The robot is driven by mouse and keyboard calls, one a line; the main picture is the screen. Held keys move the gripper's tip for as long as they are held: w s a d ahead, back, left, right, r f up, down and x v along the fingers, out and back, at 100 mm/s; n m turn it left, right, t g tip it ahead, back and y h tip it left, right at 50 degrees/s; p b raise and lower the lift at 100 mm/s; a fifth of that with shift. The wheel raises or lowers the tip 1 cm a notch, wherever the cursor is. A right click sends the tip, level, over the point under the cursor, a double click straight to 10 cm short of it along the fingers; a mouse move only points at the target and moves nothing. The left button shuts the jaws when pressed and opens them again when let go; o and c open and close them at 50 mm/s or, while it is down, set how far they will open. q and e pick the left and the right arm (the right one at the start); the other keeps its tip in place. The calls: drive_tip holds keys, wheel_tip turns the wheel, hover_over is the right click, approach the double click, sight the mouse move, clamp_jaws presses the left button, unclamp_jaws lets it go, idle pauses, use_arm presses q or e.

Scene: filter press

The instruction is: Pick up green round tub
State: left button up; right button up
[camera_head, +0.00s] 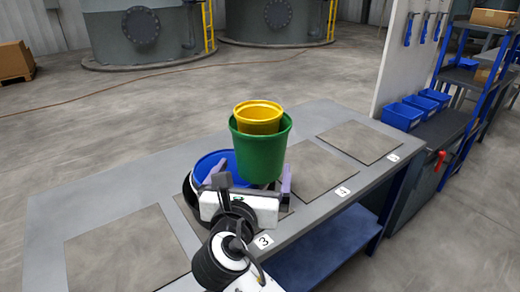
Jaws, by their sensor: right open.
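The green round tub (262,158) stands at the middle of the grey workbench, with a yellow tub (258,115) nested in it and rising above its rim. My right gripper (251,178) is open at the near side of the green tub. Its purple fingers appear on either side of the tub's lower part; I cannot tell whether they touch it. The gripper body hides the tub's base. My left gripper is not in view.
The workbench (130,176) has several square brown mats, with numbered labels along its front edge. The mats at the left (125,248) and far right (359,142) are clear. A white panel and blue bins (402,116) stand beyond the bench's right end.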

drive_tip(key=x, duration=0.8)
drive_tip(key=shift+f, duration=0.1)
